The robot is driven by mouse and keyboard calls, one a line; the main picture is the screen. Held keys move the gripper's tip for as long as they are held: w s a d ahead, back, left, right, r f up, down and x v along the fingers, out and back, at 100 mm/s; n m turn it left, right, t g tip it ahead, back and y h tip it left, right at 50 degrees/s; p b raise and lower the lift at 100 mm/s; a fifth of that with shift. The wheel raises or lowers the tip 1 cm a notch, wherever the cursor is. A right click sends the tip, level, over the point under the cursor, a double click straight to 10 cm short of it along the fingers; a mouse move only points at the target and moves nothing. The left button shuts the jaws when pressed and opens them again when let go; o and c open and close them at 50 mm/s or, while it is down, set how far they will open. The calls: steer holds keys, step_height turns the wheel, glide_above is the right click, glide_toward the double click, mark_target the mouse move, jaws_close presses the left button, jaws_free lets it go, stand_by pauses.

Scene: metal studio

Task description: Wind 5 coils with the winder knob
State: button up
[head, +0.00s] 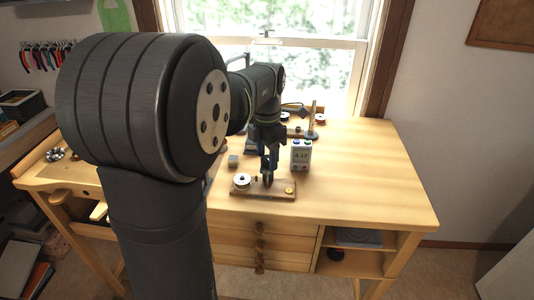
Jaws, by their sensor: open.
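The winder is a brown wooden base (270,194) on the front of the workbench. A white spool (242,181) is at its left end and a yellow round piece (289,189) at its right end. My gripper (267,178) points down over the middle of the base, between the spool and the yellow piece, and is open. The knob cannot be made out clearly and may be behind my fingers.
The wooden workbench (380,175) is clear on its right side. More spools and a stand (313,125) are at the back near the window. My arm hides much of the bench's left.

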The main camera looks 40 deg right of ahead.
steer(key=c, duration=1)
